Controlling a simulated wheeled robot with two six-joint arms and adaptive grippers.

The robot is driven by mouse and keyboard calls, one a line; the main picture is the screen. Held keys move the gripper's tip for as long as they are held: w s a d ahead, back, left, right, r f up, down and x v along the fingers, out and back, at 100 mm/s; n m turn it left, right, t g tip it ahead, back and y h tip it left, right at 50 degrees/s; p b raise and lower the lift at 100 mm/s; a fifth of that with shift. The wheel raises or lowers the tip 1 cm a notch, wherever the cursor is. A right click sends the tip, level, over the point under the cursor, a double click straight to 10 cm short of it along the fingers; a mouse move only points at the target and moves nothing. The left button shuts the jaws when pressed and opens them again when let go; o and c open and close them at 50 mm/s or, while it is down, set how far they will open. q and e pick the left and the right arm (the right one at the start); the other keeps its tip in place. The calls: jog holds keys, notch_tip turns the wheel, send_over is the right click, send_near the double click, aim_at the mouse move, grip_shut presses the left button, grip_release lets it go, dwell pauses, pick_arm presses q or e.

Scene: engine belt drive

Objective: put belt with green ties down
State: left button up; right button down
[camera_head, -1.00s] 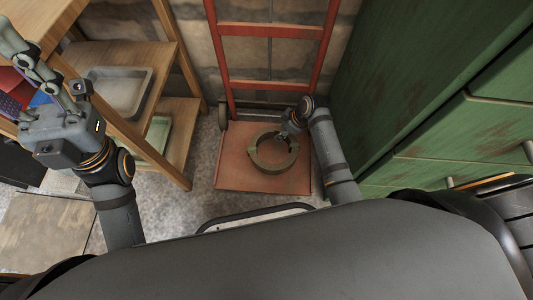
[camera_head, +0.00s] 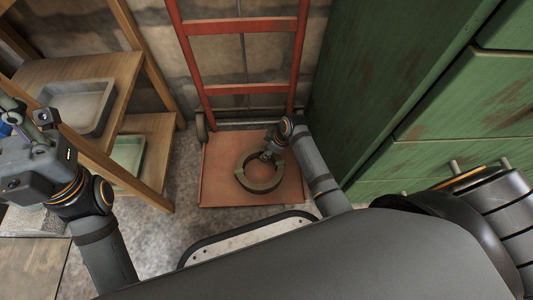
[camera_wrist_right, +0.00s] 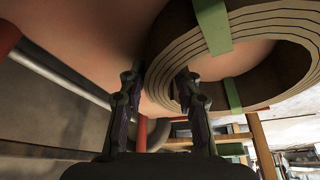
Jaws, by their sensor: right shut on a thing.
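The belt is a dark, thick ring (camera_head: 262,188) over the red base plate of a hand truck, in the head view. I cannot tell whether it touches the plate. My right gripper (camera_head: 268,155) is shut on the belt's far rim. In the right wrist view the fingers (camera_wrist_right: 158,82) straddle the wall of the layered belt (camera_wrist_right: 185,55), and two green ties (camera_wrist_right: 212,25) wrap it. My left gripper (camera_head: 18,122) is at the left edge of the head view, away from the belt; its fingers are partly cut off.
The red hand truck (camera_head: 245,90) stands against a stone wall, its base plate (camera_head: 218,195) bare around the ring. Green drawers (camera_head: 450,100) are close on the right. A wooden shelf (camera_head: 155,140) with a metal tray (camera_head: 92,112) stands at the left.

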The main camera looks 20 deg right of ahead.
jog(key=shift+r, duration=0.2)
jog(key=c, duration=1)
grip_release()
jog(key=shift+f, duration=0.15)
jog(key=shift+o, duration=0.2)
jog(key=p+v, duration=0.5)
jog(key=v, duration=0.2)
jog(key=shift+w+p, duration=0.1)
jog(key=shift+p, duration=0.25)
jog(key=shift+d+r, duration=0.1)
jog(key=shift+r, duration=0.25)
